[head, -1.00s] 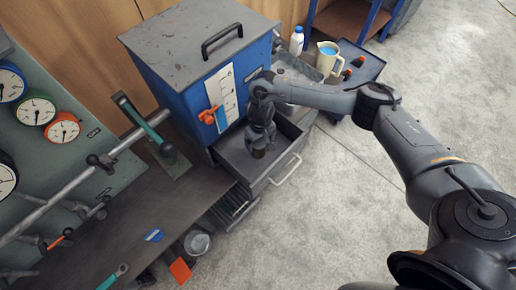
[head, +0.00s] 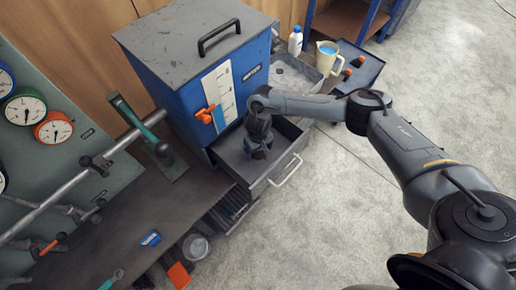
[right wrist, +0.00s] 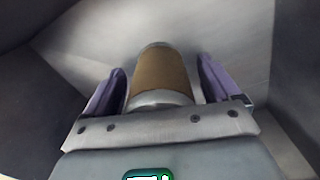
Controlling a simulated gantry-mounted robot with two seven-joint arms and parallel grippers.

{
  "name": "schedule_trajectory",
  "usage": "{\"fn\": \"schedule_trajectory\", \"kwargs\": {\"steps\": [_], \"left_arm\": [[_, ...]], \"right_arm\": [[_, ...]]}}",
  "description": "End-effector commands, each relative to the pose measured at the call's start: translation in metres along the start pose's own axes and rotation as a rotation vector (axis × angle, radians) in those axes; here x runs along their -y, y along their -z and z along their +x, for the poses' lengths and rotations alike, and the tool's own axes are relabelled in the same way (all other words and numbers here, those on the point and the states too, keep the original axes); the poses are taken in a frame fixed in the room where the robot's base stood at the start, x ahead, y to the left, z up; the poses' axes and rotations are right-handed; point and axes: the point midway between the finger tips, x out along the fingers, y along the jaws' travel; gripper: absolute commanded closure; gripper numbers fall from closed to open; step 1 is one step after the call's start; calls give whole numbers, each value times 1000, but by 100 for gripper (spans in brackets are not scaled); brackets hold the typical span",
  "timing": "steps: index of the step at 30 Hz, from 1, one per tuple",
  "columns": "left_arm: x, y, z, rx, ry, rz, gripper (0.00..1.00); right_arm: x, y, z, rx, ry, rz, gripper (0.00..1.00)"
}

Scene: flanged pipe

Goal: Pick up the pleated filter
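The pleated filter (right wrist: 162,78) is a brown cylinder with grey metal ends. In the right wrist view it lies between the two fingers of my right gripper (right wrist: 162,85). A gap shows on each side of it, so the fingers are open around it and do not appear to touch it. In the head view my right gripper (head: 259,153) points down into the open grey drawer (head: 231,160) of the blue cabinet (head: 178,90). The filter cannot be made out there. My left gripper is not in view.
The drawer walls stand close around my right gripper, and the drawer handle (head: 286,170) sticks out at its front. Open floor lies to the right.

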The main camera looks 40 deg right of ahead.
Motion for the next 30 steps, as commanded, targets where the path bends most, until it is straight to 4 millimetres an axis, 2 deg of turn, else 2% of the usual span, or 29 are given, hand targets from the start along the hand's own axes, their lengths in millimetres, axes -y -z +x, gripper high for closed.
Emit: {"fn": "schedule_trajectory", "kwargs": {"steps": [1,12,18,22,30], "left_arm": [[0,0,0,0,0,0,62],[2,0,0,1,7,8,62],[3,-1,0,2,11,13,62],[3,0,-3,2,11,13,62],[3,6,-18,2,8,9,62]], "right_arm": [[0,0,0,0,0,0,17],[0,0,0,0,0,1,72],[0,0,-1,0,0,1,72],[0,1,-8,-1,1,1,72],[0,1,-51,-2,3,0,72]]}}
